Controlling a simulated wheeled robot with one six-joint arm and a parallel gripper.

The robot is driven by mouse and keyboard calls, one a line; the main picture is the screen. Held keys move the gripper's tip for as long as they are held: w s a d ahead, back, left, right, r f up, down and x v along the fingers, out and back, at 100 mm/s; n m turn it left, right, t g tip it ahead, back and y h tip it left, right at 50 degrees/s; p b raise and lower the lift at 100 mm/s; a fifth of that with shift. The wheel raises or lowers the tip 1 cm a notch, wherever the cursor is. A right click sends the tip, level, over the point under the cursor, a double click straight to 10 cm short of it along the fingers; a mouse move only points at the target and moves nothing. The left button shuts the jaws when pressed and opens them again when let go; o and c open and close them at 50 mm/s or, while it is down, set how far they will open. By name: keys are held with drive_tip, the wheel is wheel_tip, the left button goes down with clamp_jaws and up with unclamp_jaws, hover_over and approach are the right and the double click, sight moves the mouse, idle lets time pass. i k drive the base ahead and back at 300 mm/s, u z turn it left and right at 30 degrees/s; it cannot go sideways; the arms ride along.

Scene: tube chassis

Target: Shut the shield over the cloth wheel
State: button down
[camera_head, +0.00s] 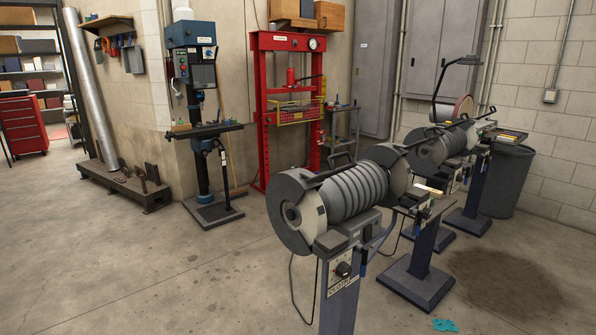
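The nearest bench machine stands on a dark pedestal (340,305), with a plate reading what looks like CLOTH under its switch (343,269). Its ribbed grey motor body (352,190) lies between two round ends. At its left end a dark grey round shield (283,205) curves around a paler wheel (308,213), part of which shows. A dark bar handle (335,170) rises above the body. The right-end round housing (388,160) is partly hidden by the motor. I cannot tell how far the shield is swung. My gripper is not in view.
More pedestal machines (430,148) stand in a row behind it, with a grey bin (510,180) at right. A drill press (200,100) and red press frame (265,110) stand at the back. A cable hangs beside the pedestal. A teal rag (445,325) lies on the floor; the left floor is clear.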

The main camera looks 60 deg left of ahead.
sight(333, 171)
drive_tip(key=u, duration=1.7)
drive_tip(key=i, duration=1)
drive_tip(key=k, duration=0.5)
drive_tip(key=z, duration=0.9)
drive_tip(key=i, duration=0.7)
drive_tip(key=u, duration=0.65)
